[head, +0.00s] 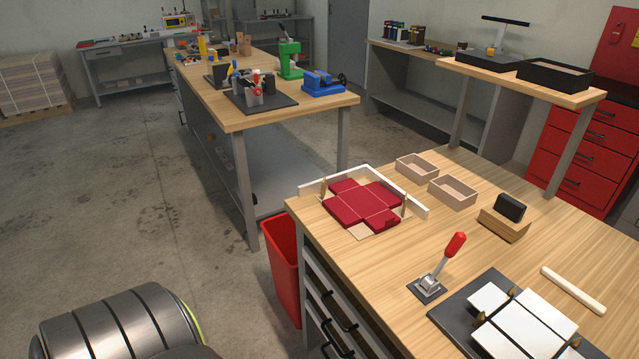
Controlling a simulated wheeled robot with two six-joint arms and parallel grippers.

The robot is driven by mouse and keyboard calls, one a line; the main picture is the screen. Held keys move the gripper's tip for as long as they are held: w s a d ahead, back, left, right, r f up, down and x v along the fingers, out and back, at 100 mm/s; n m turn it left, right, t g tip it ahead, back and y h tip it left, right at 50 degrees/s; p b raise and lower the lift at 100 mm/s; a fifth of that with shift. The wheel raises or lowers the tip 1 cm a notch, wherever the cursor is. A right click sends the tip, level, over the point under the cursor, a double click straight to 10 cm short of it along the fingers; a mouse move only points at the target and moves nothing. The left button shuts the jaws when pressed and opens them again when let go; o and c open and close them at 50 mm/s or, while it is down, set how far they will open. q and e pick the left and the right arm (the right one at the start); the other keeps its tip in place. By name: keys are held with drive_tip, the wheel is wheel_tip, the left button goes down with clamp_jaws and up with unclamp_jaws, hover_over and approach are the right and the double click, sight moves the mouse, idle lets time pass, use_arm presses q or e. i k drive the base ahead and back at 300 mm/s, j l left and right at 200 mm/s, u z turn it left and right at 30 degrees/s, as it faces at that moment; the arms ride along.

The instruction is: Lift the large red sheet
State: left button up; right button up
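The large red sheet (362,204) lies flat on the near right workbench, close to its far left corner. It is cross-shaped, with fold lines around a middle panel. It rests over a pale tan board whose corners show at its edges, inside a low white L-shaped fence. Thin tan upright pieces stand at two of its inner corners. Neither of my grippers is in view. Nothing is seen touching the sheet.
The bench (470,246) also holds two open tan boxes (452,191), a black-topped wooden block (510,207), a red-handled lever clamp (443,268), a white roller (572,290) and white panels on a dark plate (520,325). A red bin (283,262) stands beside the bench.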

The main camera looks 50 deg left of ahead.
sight(370, 202)
drive_tip(key=u, duration=1.2)
drive_tip(key=z, duration=0.35)
drive_tip(key=i+j+z, duration=0.1)
drive_tip(key=z, duration=0.35)
drive_tip(key=j+z, duration=0.45)
drive_tip(key=i+j+z, duration=0.1)
drive_tip(key=z, duration=0.35)
drive_tip(key=j+z, duration=0.3)
drive_tip(key=z, duration=0.15)
